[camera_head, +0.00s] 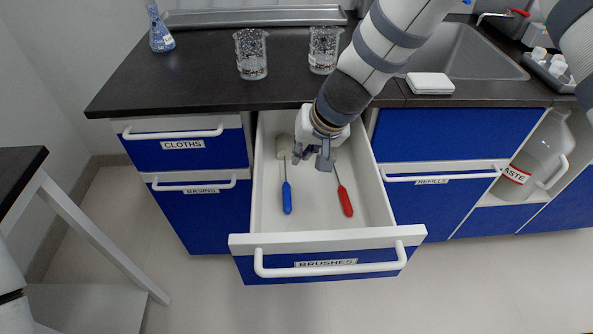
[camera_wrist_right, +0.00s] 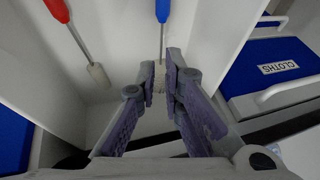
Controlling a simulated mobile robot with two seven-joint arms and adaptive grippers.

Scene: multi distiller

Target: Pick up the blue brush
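The blue brush (camera_head: 287,198) lies in the open drawer (camera_head: 376,238), its blue handle toward the drawer front and its pale head toward the back. It also shows in the right wrist view (camera_wrist_right: 162,12), handle at the top. My right gripper (camera_head: 312,159) points down over the drawer, just right of the blue brush's head in the head view. In the right wrist view its fingertips (camera_wrist_right: 160,72) are a small gap apart, with the brush head seen between them. I cannot tell whether they touch it. My left gripper is not in view.
A red brush (camera_head: 345,200) lies in the drawer to the right; it also shows in the right wrist view (camera_wrist_right: 57,10). Drawer walls stand close on both sides. Two glass beakers (camera_head: 251,55) (camera_head: 324,50) and a white box (camera_head: 430,83) stand on the dark counter (camera_head: 180,80).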

